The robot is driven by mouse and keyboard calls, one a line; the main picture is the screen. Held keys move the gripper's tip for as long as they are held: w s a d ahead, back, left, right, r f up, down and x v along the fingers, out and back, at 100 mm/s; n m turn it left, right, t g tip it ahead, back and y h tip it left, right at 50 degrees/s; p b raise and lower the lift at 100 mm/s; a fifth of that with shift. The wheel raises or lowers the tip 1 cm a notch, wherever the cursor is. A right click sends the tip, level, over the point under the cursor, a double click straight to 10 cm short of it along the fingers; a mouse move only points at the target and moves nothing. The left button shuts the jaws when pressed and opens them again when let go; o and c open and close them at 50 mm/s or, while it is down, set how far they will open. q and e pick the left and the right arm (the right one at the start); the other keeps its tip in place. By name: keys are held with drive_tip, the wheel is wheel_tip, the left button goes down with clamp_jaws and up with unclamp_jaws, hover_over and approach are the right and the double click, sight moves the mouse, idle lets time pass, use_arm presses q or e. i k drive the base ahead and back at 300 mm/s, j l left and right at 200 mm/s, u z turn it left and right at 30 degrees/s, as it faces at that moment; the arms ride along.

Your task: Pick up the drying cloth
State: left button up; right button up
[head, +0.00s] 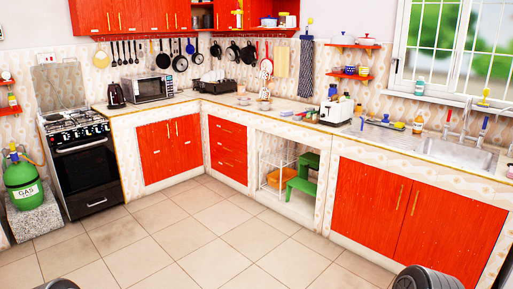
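Two cloths hang on the back wall in the head view, and I cannot tell which is the drying cloth. One is a long dark blue patterned cloth (305,72), hanging from a hook left of the window. The other is a shorter pale yellow cloth (282,63), just left of it. Both hang down above the counter. Dark rounded parts of my own arms show at the bottom left and bottom right edges. Neither gripper can be seen.
The counter (225,99) runs along the walls with a microwave (148,87), a dish rack and a sink (455,152). A green stool (303,178) stands in the open bay under the counter. A stove (80,160) and gas cylinder (23,185) stand left. The tiled floor is clear.

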sight(290, 112)
drive_tip(key=i, duration=5.45)
drive_tip(key=u, duration=0.25)
